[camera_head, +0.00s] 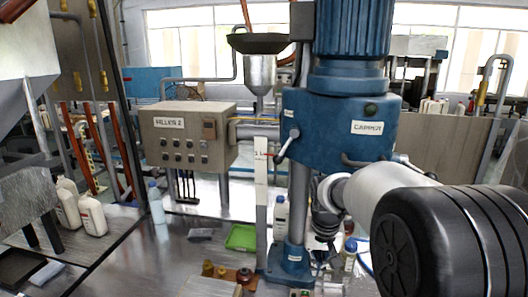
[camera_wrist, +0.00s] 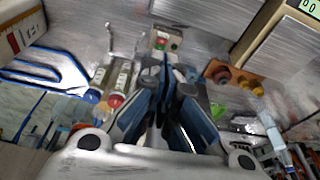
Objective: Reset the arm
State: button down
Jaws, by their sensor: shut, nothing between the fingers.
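My arm (camera_head: 405,190) reaches in from the right in the head view, in front of the blue drill-press-like machine (camera_head: 335,128). In the wrist view, my gripper (camera_wrist: 163,62) has its blue-grey fingers together with nothing between them. It points toward a metal worktop with small items around it. In the head view the fingertips are hard to make out among the machine's base and the bottles.
Bottles with red (camera_wrist: 116,101) and blue (camera_wrist: 91,96) caps lie close beside my fingers. A green tray (camera_head: 241,237), a beige control box (camera_head: 187,137) and white jugs (camera_head: 92,214) stand left. The metal table (camera_head: 150,262) has bare room at front left.

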jog(key=s+r, duration=0.7)
jog(key=s, duration=0.3)
jog(key=s+n+t, duration=0.1)
jog(key=s+t, duration=0.1)
jog(key=s, duration=2)
jog(key=shift+r+n, duration=0.3)
